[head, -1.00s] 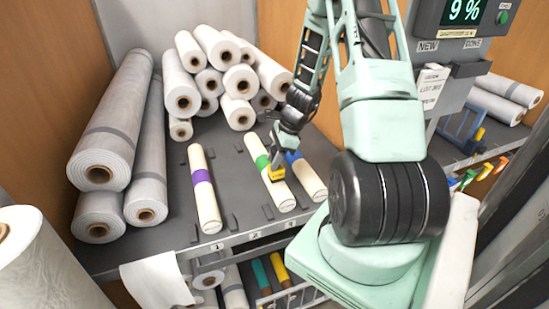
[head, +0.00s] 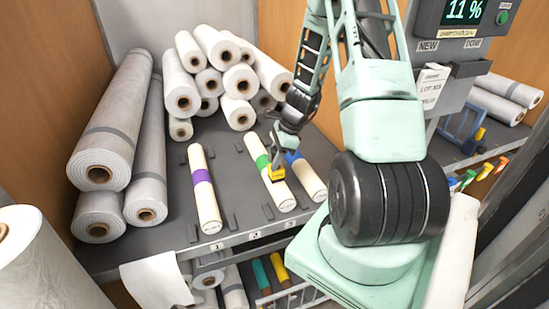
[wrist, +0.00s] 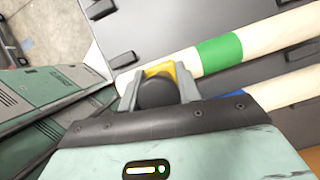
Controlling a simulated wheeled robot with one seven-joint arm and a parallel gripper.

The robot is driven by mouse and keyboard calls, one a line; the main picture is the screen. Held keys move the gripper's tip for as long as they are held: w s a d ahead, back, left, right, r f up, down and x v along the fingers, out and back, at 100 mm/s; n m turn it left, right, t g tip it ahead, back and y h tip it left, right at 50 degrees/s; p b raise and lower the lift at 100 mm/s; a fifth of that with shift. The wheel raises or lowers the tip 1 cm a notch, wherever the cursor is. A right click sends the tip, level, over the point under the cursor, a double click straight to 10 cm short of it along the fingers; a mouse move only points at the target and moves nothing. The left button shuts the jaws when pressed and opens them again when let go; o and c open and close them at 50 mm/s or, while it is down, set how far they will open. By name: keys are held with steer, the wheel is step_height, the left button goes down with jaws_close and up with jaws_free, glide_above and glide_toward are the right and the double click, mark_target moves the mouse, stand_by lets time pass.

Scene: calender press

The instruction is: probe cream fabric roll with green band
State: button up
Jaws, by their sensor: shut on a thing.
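The cream fabric roll with the green band (head: 281,196) lies on the grey shelf, between the purple-banded roll and the blue-banded roll. In the wrist view its green band (wrist: 220,52) is to the right of my gripper. My gripper (head: 277,173) is shut on a small yellow and black probe (wrist: 158,88). The probe is at the cream roll, just below the green band in the head view. It seems to touch the roll, though the contact point is hidden. The meter (head: 463,12) at the top right shows 11 %.
A purple-banded roll (head: 206,205) lies to the left and a blue-banded roll (head: 312,183) close on the right. White rolls (head: 240,80) are stacked behind. Small pegs on the shelf separate the rolls.

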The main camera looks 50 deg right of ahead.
steer(key=shift+r+p, duration=2.8)
steer(key=shift+r, duration=0.7)
